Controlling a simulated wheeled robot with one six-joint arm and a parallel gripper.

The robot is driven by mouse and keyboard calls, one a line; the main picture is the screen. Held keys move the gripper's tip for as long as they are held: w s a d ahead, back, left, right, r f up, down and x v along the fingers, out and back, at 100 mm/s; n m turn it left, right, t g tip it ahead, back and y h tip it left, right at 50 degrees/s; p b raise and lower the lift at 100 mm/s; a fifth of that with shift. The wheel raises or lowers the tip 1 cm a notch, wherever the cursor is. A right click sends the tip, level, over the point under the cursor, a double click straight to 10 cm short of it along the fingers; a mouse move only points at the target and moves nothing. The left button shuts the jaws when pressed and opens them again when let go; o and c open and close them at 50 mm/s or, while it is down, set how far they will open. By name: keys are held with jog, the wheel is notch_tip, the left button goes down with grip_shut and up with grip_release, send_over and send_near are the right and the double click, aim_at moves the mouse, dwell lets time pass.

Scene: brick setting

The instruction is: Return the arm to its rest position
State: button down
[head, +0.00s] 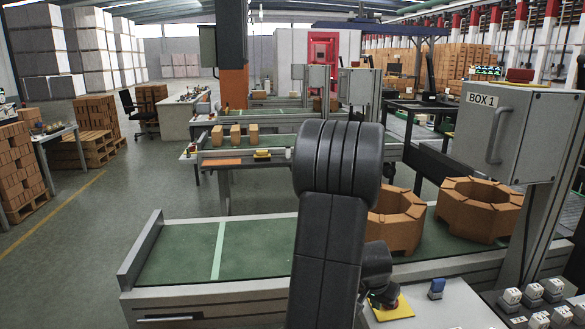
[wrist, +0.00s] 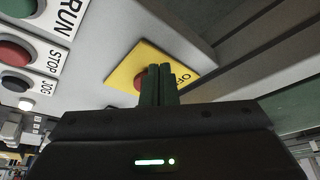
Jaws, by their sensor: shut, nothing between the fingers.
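My arm rises through the middle of the head view and bends down toward the control panel at the lower right. In the wrist view my gripper (wrist: 159,72) is shut and empty. Its dark green fingertips overlap a red button (wrist: 139,82) on a yellow plate (wrist: 122,65) with "OFF" lettering. I cannot tell whether the fingertips touch the button. The yellow plate also shows in the head view (head: 401,309), partly hidden by my wrist.
RUN, STOP and JOG buttons lie left in the wrist view; the STOP button (wrist: 13,54) is red. A blue switch (head: 437,288) sits beside the plate. The conveyor (head: 180,255) carries octagonal bricks (head: 478,208) at right. A grey BOX 1 cabinet (head: 530,130) stands at right.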

jog(key=v, duration=1)
jog(key=shift+s+a, duration=0.15)
jog(key=shift+a, duration=0.05)
